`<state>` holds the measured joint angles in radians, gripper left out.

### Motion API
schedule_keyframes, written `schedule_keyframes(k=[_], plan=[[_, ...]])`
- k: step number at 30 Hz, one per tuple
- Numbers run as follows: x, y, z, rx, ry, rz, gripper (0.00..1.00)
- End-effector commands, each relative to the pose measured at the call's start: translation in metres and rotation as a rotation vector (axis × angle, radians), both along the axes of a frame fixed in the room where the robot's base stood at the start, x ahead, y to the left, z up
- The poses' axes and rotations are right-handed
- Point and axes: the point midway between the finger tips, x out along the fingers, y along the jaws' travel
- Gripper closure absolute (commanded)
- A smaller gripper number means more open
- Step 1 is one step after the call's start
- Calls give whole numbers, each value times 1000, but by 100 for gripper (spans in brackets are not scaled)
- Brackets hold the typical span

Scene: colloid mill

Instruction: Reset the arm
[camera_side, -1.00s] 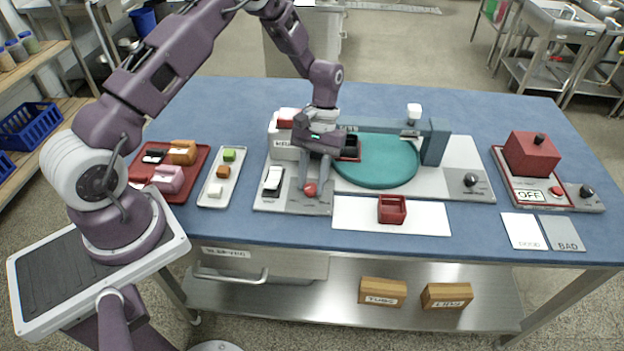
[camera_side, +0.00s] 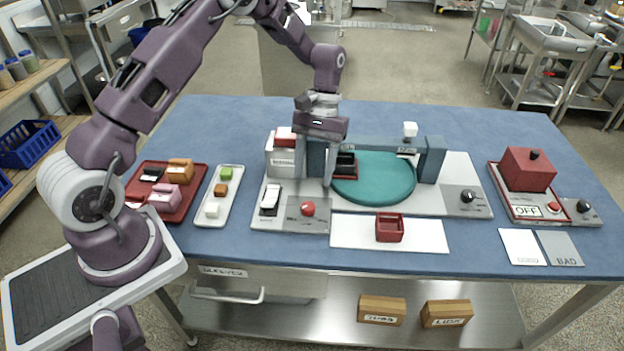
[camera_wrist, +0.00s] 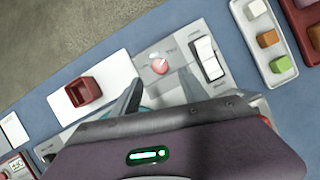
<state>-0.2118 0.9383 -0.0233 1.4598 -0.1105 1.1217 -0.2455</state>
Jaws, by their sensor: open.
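My gripper (camera_side: 318,184) is open and empty, raised above the control plate of the mill in the side view. Its two fingers also show in the wrist view (camera_wrist: 158,98), spread apart. The red round button (camera_side: 308,208) lies in front of the fingers and apart from them; it shows clearly in the wrist view (camera_wrist: 160,66). A white rocker switch (camera_side: 270,198) is left of the button. The teal round disc (camera_side: 375,180) is right of my gripper. My gripper partly hides the machine behind it.
A red open box (camera_side: 389,228) sits on a white mat (camera_side: 345,232). A red tray (camera_side: 190,205) and a white tray (camera_side: 232,212) hold small blocks at left. A red box with an OFF sign (camera_side: 528,170) stands at right. Bare blue table (camera_side: 220,120) lies behind.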

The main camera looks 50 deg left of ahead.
Motion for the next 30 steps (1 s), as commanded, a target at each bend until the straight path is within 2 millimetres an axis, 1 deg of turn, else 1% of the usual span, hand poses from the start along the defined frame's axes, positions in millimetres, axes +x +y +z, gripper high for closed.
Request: schedule_keyframes(k=[3, 5, 7, 8, 9, 11, 12, 14, 15, 17, 18, 20, 21, 24, 27, 30], plan=[[0, 0, 0, 0, 0, 0, 48], [0, 0, 4, 1, -6, -2, 48], [-1, -3, 25, 11, -42, -21, 48], [-3, -4, 40, 17, -68, -34, 48], [-8, -8, 66, 29, -115, -61, 48], [-22, -15, 109, 49, -195, -106, 48], [-36, -20, 136, 64, -252, -141, 48], [-60, -26, 171, 86, -336, -189, 48], [-78, -31, 191, 101, -394, -220, 48], [-108, -37, 215, 122, -478, -267, 48], [-129, -41, 227, 137, -533, -298, 48], [-160, -45, 240, 158, -616, -341, 48], [-179, -47, 244, 171, -665, -369, 48], [-217, -50, 245, 199, -769, -425, 48], [-239, -51, 240, 216, -835, -458, 48], [-249, -51, 237, 223, -864, -473, 48]])
